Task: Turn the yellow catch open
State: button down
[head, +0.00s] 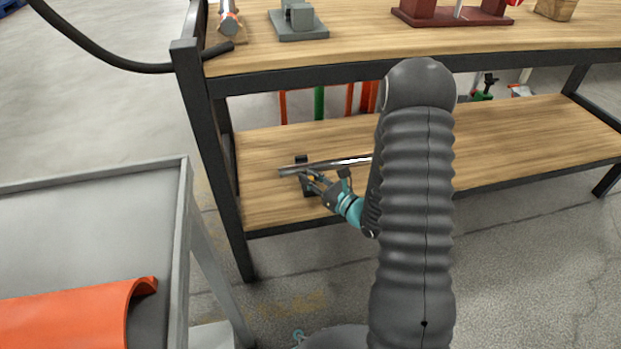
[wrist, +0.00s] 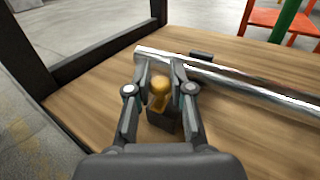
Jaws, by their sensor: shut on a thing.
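The yellow catch (wrist: 159,92) is a small rounded knob on a dark block (wrist: 163,121) on the lower wooden shelf, in the wrist view. My gripper (wrist: 160,74) has a finger on each side of the catch and is shut on it. In the head view my gripper (head: 312,180) reaches in at the left part of the lower shelf, and the catch is mostly hidden by the fingers. A shiny metal bar (wrist: 230,80) lies just beyond the catch; it also shows in the head view (head: 325,164).
The lower shelf (head: 510,135) is clear to the right of my arm. The bench's dark left leg (head: 215,150) stands left of my gripper. A grey cart (head: 90,230) with an orange curved piece (head: 75,318) stands at the left.

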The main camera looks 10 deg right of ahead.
aim_at(311, 178)
jog(key=n+g+y, duration=0.6)
jog(key=shift+d+g, duration=0.1)
jog(key=shift+g, duration=0.3)
jog(key=n+g+y, duration=0.1)
jog(key=n+g, duration=0.1)
jog(key=g, duration=0.2)
jog(key=n+g+y, duration=0.1)
jog(key=n+g, duration=0.2)
jog(key=g, duration=0.1)
jog(key=shift+p, duration=0.3)
jog(key=shift+n, duration=0.3)
jog(key=c, duration=1.1)
grip_release()
notch_tip(311, 178, up, 10)
jog(key=shift+o, duration=0.2)
